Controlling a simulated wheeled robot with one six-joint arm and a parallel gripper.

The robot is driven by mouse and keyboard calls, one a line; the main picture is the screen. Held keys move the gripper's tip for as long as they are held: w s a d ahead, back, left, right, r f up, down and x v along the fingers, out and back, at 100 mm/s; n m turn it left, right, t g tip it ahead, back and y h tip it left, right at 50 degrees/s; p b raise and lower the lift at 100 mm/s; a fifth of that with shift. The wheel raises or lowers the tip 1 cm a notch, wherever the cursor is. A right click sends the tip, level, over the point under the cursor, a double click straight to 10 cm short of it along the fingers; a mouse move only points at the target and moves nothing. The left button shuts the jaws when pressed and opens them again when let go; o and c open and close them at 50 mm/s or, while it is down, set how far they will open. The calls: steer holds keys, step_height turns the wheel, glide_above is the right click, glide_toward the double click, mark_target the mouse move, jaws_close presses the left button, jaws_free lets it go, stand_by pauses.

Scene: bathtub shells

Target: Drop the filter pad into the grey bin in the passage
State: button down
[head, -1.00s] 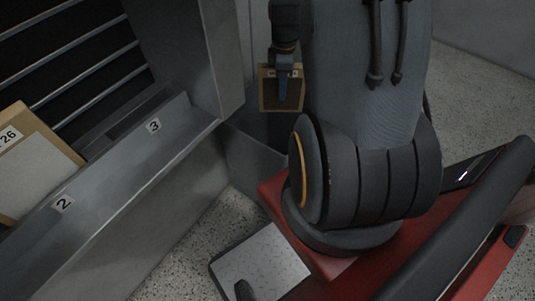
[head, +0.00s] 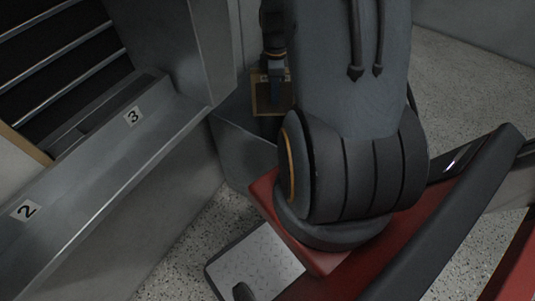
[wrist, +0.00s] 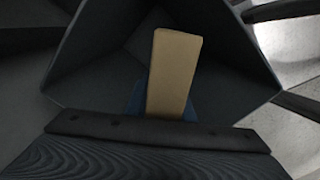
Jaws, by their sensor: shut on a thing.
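The filter pad (head: 265,101) is a flat panel with a tan frame. My gripper (head: 275,88) is shut on it and holds it hanging down. The grey bin (head: 238,146) stands on the floor beside the metal rack, and the pad is at its opening in the head view. In the wrist view the tan edge of the pad (wrist: 172,75) sticks out between my blue fingers, with the dark inner walls of the bin (wrist: 105,68) around it. The depth of the pad relative to the rim is hard to tell, and my arm hides part of the bin.
A metal rack ledge (head: 100,165) with number labels 2 and 3 runs along the left. The tan edge of another panel (head: 22,145) shows at the left border. Speckled floor (head: 190,235) lies between the rack and my red base. Open floor lies at right.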

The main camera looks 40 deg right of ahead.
steer(key=c, duration=1.4)
jaws_free()
steer(key=shift+f, duration=0.1)
steer(key=shift+c, duration=0.2)
steer(key=shift+r+p, duration=0.45)
steer(key=shift+r, duration=3.5)
